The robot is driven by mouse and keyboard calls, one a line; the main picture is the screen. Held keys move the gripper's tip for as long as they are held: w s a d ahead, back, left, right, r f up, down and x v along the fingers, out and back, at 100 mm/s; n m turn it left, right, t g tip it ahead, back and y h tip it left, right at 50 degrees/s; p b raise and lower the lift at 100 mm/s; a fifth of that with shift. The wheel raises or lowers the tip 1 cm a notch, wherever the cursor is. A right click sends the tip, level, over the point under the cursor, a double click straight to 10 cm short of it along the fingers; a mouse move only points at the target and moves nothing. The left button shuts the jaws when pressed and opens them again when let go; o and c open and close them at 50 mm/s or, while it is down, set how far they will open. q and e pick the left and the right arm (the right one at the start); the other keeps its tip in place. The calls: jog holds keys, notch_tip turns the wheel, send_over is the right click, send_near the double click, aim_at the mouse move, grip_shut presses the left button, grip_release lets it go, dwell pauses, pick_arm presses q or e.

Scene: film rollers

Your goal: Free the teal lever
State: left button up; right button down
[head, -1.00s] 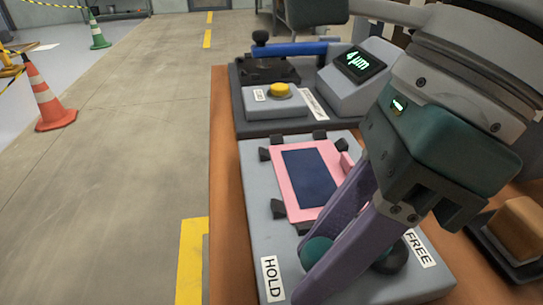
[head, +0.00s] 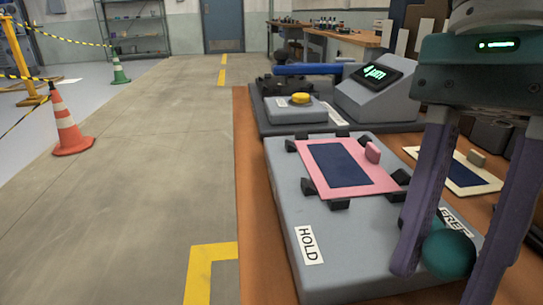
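The teal lever's round knob (head: 449,254) is at the right front of the grey fixture block (head: 345,245), beside the partly covered FREE label (head: 457,222). The HOLD label (head: 309,245) is at the block's left front, clear of the knob. My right gripper (head: 442,272) points down with its purple fingers spread, one on each side of the knob. I see no clear grip; whether either finger touches the knob is hard to tell. The lever's arm and pivot are hidden. My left gripper is out of view.
A pink frame (head: 385,184) with a dark blue panel lies on the block among black clamps. Behind are a yellow button (head: 301,98), a blue bar (head: 310,69) and a display box (head: 375,90). A cream frame (head: 470,185) lies right. The floor left is clear near the bench.

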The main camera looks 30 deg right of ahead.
jog(key=shift+s+d+f+n, duration=0.1)
jog(key=shift+s+d+n, duration=0.15)
jog(key=shift+n, duration=0.15)
jog(key=c, duration=1)
grip_release()
jog(key=o, duration=0.5)
jog(key=shift+s+d, duration=0.1)
jog(key=shift+d, duration=0.1)
jog(key=shift+a, duration=0.1)
jog(key=shift+r, duration=0.35)
jog(key=v, duration=0.3)
jog(key=p+v, duration=0.1)
jog(key=v, duration=0.2)
jog(key=p+v, duration=0.1)
jog(key=v, duration=0.2)
jog(key=shift+w+r, duration=0.1)
jog(key=shift+w, duration=0.2)
